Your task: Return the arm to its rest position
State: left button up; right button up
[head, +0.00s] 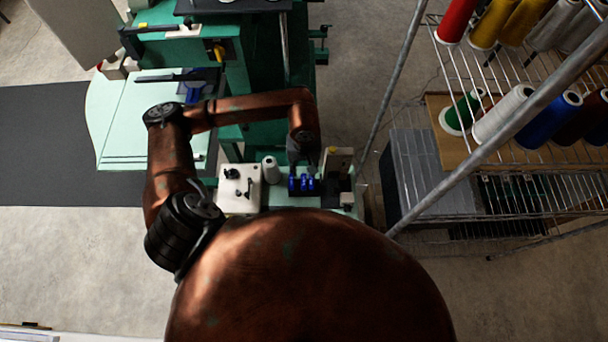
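My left arm (170,170), coppery with dark joints, comes in from the left, bends at the elbow and reaches over the green machine. Its gripper (303,163) points down just above or behind a small dark rack (304,186) holding blue pieces. The fingers are small, dark and partly lost against the background, so I cannot tell whether they are open or touch anything. My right arm and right gripper are not in view. My own rounded coppery body hides the bottom middle of the view.
A green machine (265,60) with a pale work table (100,120) stands ahead. A white control box (239,188) and a white thread cone (271,169) stand beside the rack. A wire shelf (520,210) with coloured thread cones is at right. Bare floor (70,255) shows at lower left.

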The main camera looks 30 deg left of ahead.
pick_arm(q)
notch_tip(320, 180, up, 5)
jog(key=shift+r, duration=0.1)
dwell(0.3)
